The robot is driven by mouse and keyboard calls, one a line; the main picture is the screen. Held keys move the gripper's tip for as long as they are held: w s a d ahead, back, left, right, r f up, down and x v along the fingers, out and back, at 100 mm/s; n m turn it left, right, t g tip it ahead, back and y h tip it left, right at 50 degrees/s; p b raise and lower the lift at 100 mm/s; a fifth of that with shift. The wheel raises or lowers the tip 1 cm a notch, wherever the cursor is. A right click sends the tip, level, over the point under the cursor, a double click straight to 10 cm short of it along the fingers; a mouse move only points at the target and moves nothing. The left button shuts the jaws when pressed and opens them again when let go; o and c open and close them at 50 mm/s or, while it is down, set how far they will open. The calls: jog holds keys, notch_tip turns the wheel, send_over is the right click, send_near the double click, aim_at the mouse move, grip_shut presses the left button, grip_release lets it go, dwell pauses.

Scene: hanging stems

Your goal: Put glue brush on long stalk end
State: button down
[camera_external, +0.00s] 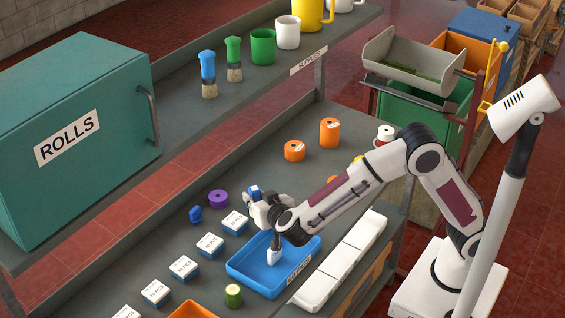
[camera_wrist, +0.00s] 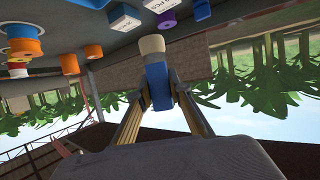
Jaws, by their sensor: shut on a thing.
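My gripper (camera_external: 256,200) is over the lower bench, behind the blue tray. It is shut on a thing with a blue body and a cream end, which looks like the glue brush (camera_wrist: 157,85). The brush sits between both fingers in the wrist view, its cream end away from the palm. In the external view only a small blue part of it (camera_external: 254,191) shows at the fingertips. I cannot make out a single long stalk; green leafy plants (camera_wrist: 270,90) stretch across the background of the wrist view, apart from the brush.
The blue tray (camera_external: 238,268) stands below my arm, with a dark and pale piece at its middle. White-topped boxes (camera_external: 210,243), a purple roll (camera_external: 218,198) and orange rolls (camera_external: 330,132) lie around. Two upright brushes (camera_external: 208,72) and mugs stand on the upper shelf.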

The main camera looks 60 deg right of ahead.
jog(key=s+a+r+n+t+y, duration=0.1)
jog(key=s+a+n+y, duration=0.2)
jog(key=a, duration=0.7)
jog(key=s+a+r+n+y, duration=0.2)
jog(key=s+a, duration=0.3)
jog(key=a, duration=0.6)
jog(key=shift+r+n+t+y, duration=0.2)
jog(key=shift+n+t+y, duration=0.2)
jog(key=shift+y, duration=0.3)
jog(key=shift+s+a+f, duration=0.1)
send_over(232, 289)
notch_tip(232, 289, down, 6)
jog(key=shift+f, duration=0.1)
jog(key=shift+f, duration=1.85)
jog(key=shift+f, duration=0.15)
